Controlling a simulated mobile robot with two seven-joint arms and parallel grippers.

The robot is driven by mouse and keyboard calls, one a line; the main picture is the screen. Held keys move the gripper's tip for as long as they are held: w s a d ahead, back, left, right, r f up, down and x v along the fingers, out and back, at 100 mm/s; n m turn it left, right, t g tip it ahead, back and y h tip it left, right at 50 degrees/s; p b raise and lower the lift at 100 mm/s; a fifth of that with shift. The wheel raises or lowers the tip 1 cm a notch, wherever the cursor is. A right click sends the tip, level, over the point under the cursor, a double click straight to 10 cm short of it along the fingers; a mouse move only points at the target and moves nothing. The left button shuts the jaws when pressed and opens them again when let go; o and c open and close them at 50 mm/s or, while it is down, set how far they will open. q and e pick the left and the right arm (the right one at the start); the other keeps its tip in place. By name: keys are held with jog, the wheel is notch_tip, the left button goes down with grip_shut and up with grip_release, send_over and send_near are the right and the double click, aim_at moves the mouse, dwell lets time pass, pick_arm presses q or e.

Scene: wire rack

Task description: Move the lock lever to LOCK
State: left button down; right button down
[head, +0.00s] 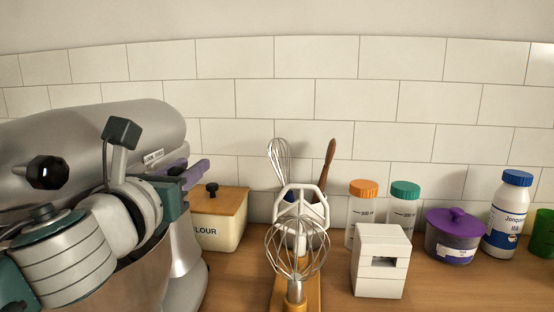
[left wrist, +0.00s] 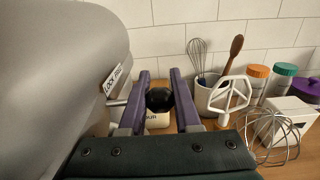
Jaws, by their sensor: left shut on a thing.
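The grey stand mixer (head: 95,125) fills the left side of the head view, and its body also fills the left of the left wrist view (left wrist: 50,70). A white label reading LOCK (left wrist: 113,79) is on its side; the label also shows in the head view (head: 153,157). The lock lever is a metal rod with a black ball knob (left wrist: 160,99), sticking out from the mixer near the label. My left gripper (left wrist: 164,92), with purple fingers, is shut on the knob, one finger on each side. My right gripper is out of view.
A flour box (head: 218,230) with a wooden lid stands behind the mixer. A wire whisk (head: 296,250) and a white beater (head: 302,203) stand on the counter to the right. A white block (head: 381,265), jars and a purple-lidded pot (head: 455,240) are farther right.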

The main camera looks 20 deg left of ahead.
pick_arm(q)
jog(key=c, duration=0.6)
grip_release()
jog(key=shift+s, duration=0.1)
jog(key=v, duration=0.9)
jog(key=shift+s+b, duration=0.35)
jog(key=shift+s, duration=0.05)
jog(key=shift+d, duration=0.1)
